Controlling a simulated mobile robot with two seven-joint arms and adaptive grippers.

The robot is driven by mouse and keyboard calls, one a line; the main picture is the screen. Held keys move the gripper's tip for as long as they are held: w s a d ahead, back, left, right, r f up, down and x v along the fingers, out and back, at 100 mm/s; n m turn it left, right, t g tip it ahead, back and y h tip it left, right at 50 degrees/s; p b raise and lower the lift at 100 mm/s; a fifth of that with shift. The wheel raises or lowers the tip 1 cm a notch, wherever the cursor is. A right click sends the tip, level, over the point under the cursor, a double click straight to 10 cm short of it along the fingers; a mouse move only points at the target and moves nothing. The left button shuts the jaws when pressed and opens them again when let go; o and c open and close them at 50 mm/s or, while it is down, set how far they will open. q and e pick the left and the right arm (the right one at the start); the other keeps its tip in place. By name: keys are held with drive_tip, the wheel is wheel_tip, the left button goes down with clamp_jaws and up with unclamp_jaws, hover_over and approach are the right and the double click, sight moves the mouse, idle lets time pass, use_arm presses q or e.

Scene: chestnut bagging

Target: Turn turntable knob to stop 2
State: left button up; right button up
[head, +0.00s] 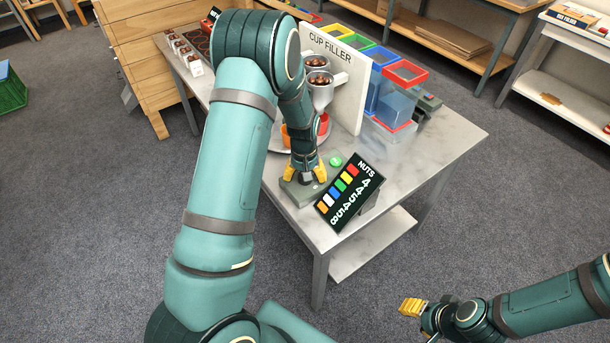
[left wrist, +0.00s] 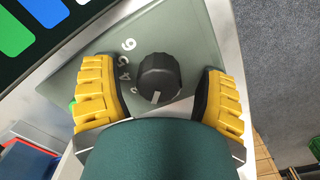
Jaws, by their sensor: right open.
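The black turntable knob (left wrist: 159,78) sits on a grey-green control box (left wrist: 190,35), which also shows in the head view (head: 297,193) at the table's near corner. A white pointer line on the knob points toward the bottom of the left wrist view. Digits including 6 and 4 are printed left of the knob; lower marks are partly hidden by my gripper. My left gripper (head: 305,174) is open above the box, its yellow fingers (left wrist: 158,100) on either side of the knob with gaps. My right gripper (head: 413,307) is open and empty over the floor, away from the table.
A tilted NUTS sign (head: 349,190) with coloured bars stands right beside the box. A green button (head: 336,161) is behind it. The CUP FILLER panel (head: 340,80), metal funnels (head: 319,92) and coloured bins (head: 390,95) stand farther back.

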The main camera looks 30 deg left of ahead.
use_arm(q)
wheel_tip(320, 180, up, 12)
drive_tip(key=shift+a, duration=0.15)
idle(0.6)
idle(0.4)
